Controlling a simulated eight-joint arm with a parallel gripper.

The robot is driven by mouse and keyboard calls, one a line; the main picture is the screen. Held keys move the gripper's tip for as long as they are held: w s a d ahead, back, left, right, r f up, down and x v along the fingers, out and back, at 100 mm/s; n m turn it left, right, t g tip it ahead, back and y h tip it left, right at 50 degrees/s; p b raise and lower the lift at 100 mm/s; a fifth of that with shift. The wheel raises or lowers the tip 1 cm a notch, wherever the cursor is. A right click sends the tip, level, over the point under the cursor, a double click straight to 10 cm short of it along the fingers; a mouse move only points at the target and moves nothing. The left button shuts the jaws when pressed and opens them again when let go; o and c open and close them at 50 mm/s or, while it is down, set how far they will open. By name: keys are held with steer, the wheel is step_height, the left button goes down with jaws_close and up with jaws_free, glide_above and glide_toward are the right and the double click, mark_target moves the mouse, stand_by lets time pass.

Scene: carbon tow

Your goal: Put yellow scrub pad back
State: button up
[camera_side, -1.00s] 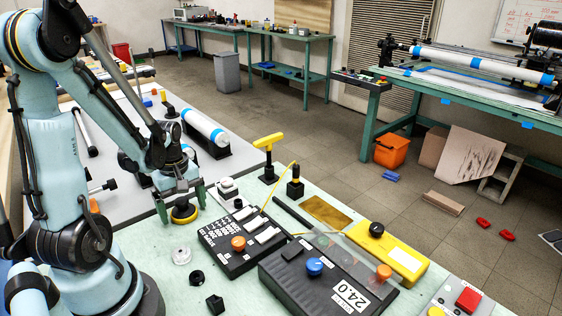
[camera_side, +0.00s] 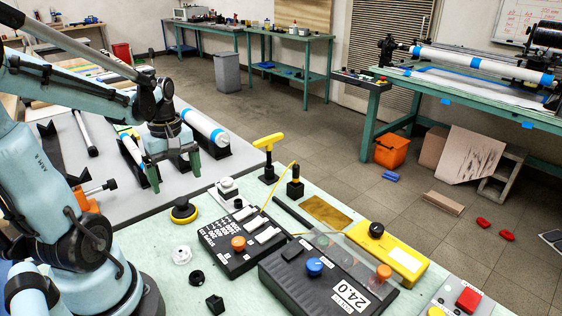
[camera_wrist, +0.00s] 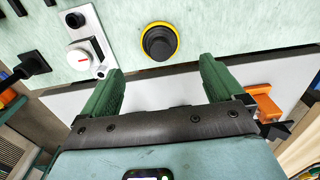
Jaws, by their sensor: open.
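The yellow scrub pad (camera_side: 184,211) is a round disc with a black knob on top. It rests flat on the pale green bench top near its left edge. In the wrist view the pad (camera_wrist: 159,42) lies beyond my fingertips, between their lines, and apart from them. My gripper (camera_side: 172,172) is open and empty, with green fingers spread. It hangs above the grey table, behind the pad in the side view. In the wrist view my gripper (camera_wrist: 160,80) shows both fingers fully with nothing between them.
A black switch box (camera_side: 243,240) and a white device with a round dial (camera_side: 228,190) stand right of the pad. A clear knob (camera_side: 181,255) and black knobs lie in front. White rolls (camera_side: 203,124) lie on the grey table. A yellow T-handle (camera_side: 268,142) stands upright.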

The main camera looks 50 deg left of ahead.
steer(key=w+d+r+m+t, duration=0.2)
steer(key=w+d+m+t, duration=0.1)
steer(key=d+m, duration=0.6)
steer(key=w+d+r+m+t, duration=0.2)
steer(key=w+d+m+t, duration=0.2)
steer(key=d+m, duration=0.5)
steer(key=shift+w+d+r, duration=0.15)
steer(key=shift+w+d, duration=0.1)
steer(key=shift+w, duration=0.2)
